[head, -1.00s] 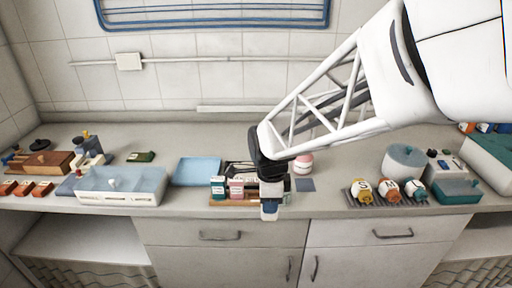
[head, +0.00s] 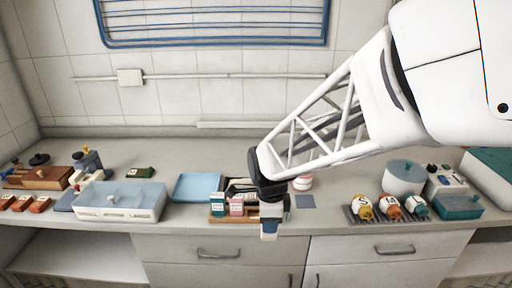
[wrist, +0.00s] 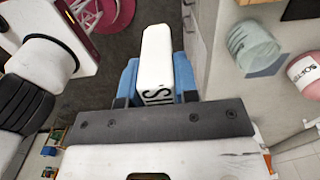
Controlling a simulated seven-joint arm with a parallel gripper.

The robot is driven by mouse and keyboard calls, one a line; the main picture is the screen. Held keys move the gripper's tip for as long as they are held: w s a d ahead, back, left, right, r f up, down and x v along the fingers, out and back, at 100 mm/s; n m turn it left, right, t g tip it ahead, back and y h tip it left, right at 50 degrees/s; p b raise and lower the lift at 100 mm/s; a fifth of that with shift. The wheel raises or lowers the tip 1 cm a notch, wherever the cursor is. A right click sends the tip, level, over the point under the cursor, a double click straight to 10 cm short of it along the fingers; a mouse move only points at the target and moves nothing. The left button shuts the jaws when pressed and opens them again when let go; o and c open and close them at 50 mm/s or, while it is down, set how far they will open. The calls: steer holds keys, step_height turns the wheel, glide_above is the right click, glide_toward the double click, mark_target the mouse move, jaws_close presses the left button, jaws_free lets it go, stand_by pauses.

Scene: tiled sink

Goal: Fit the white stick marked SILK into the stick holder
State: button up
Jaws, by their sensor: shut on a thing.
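In the wrist view my gripper (wrist: 158,80) has its blue fingers shut on a white stick (wrist: 157,55) with dark letters, of which "SI" can be read. The rest of the marking is hidden by the gripper. In the head view my gripper (head: 269,228) points down at the counter's front edge, and the stick cannot be made out clearly. Left of it, a wooden rack (head: 226,220) holds a green-and-white piece (head: 218,203) and a pink-and-white piece (head: 236,206). It looks like the stick holder; my gripper and arm partly hide its right end.
A blue tray (head: 197,187) and a pale blue box (head: 118,200) stand to the left. A pink jar (head: 302,182) is behind my gripper, with a flat grey square (head: 305,201) beside it. Small marked jars (head: 389,206) stand on a dark rack at right.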

steer(key=w+a+f, duration=0.1)
steer(key=w+a, duration=0.3)
steer(key=w, duration=0.9)
steer(key=shift+w, duration=0.15)
steer(key=shift+f, duration=0.25)
steer(key=shift+f, duration=1.65)
steer(key=shift+f, duration=0.15)
steer(key=o, duration=0.9)
step_height(320, 180, up, 12)
steer(key=shift+r, duration=0.2)
